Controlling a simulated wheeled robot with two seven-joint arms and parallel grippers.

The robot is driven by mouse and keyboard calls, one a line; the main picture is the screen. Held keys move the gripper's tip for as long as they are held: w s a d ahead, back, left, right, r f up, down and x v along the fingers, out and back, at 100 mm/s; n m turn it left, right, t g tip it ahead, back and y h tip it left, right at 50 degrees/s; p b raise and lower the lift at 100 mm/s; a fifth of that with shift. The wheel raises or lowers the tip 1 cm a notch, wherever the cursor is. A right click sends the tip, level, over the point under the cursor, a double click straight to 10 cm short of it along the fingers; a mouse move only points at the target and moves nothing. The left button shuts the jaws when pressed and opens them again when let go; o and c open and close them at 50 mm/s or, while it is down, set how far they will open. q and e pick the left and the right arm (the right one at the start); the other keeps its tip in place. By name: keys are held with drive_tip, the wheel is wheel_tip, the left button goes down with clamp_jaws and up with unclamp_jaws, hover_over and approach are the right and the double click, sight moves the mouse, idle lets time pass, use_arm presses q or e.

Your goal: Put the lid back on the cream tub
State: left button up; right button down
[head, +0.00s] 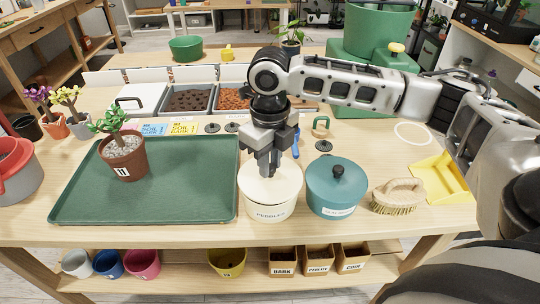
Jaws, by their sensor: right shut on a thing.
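The cream tub (270,207), with a label that seems to read "PEBBLES", stands on the wooden table just right of the green tray. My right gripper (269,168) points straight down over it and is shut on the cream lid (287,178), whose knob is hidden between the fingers. The lid is level and over the tub's mouth. It looks seated on the rim or very close to it; I cannot tell which. My left gripper is not in view.
A teal tub (335,192) with its lid on stands close on the right. A brush (398,195) and yellow dustpan (440,178) lie further right. The green tray (200,190) holds a potted plant (124,158). Soil bins (187,98) stand behind.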

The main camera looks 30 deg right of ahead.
drive_tip(key=shift+w+p, duration=0.1)
drive_tip(key=shift+p, duration=1.1)
idle(1.1)
drive_tip(key=shift+f+p, duration=0.2)
drive_tip(key=shift+p, duration=0.85)
idle(1.2)
idle(0.4)
drive_tip(key=c, duration=0.7)
unclamp_jaws()
drive_tip(key=shift+r, duration=3.5)
drive_tip(key=shift+c, duration=0.3)
clamp_jaws()
